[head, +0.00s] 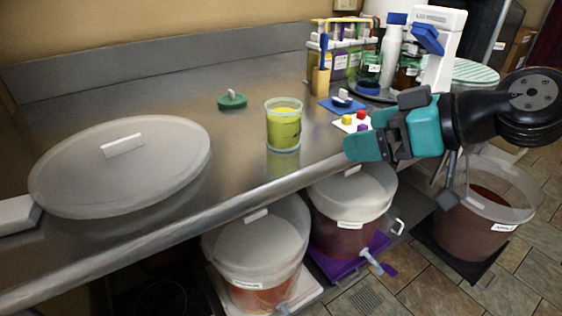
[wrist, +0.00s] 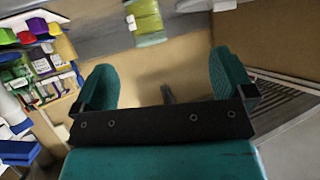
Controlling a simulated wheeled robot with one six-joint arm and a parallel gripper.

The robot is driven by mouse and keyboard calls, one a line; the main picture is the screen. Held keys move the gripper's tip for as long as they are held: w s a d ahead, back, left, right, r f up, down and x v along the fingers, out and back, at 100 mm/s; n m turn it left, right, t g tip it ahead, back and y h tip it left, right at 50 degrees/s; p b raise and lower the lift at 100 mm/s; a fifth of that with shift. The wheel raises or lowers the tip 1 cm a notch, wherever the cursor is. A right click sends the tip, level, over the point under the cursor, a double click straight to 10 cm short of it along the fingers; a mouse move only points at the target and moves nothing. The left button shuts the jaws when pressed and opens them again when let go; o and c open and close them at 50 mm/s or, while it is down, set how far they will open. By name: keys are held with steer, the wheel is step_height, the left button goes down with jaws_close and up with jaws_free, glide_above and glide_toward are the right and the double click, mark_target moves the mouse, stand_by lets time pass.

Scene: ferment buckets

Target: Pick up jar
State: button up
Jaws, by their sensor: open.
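The jar (head: 284,126) is a clear cylinder filled with yellow-green contents. It stands upright on the metal counter near its front edge, in the middle of the head view. In the wrist view the jar (wrist: 147,20) shows at the top, beyond the fingertips and partly cut off by the frame edge. My gripper (head: 360,148) is teal and hangs to the right of the jar in the head view, apart from it. In the wrist view my gripper (wrist: 165,80) has its two fingers spread wide with nothing between them.
A large round lid (head: 75,180) lies on the counter at left. A green lid (head: 232,101) lies behind the jar. A white card with colored caps (head: 352,122), a blue pad (head: 342,106) and a tube rack (head: 340,60) stand at right. Several buckets (head: 255,245) sit below the counter.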

steer(key=w+f+t, duration=0.1)
steer(key=w+f, duration=0.1)
steer(key=p, duration=1.2)
glide_toward(298, 130)
steer(key=shift+t, duration=0.3)
steer(key=x, duration=0.3)
steer(key=f+x, duration=0.1)
steer(key=x, duration=0.3)
steer(key=shift+s+d, duration=0.15)
steer(key=shift+d, duration=0.1)
steer(key=shift+w+a+p, duration=0.3)
steer(key=shift+a+p, duration=0.15)
steer(key=shift+p, duration=0.4)
steer(key=shift+p+x, duration=1.35)
steer(key=shift+x, duration=0.85)
steer(key=shift+a+r, duration=0.1)
steer(key=c, duration=1.1)
steer(key=shift+r, duration=0.15)
steer(key=shift+c, duration=0.5)
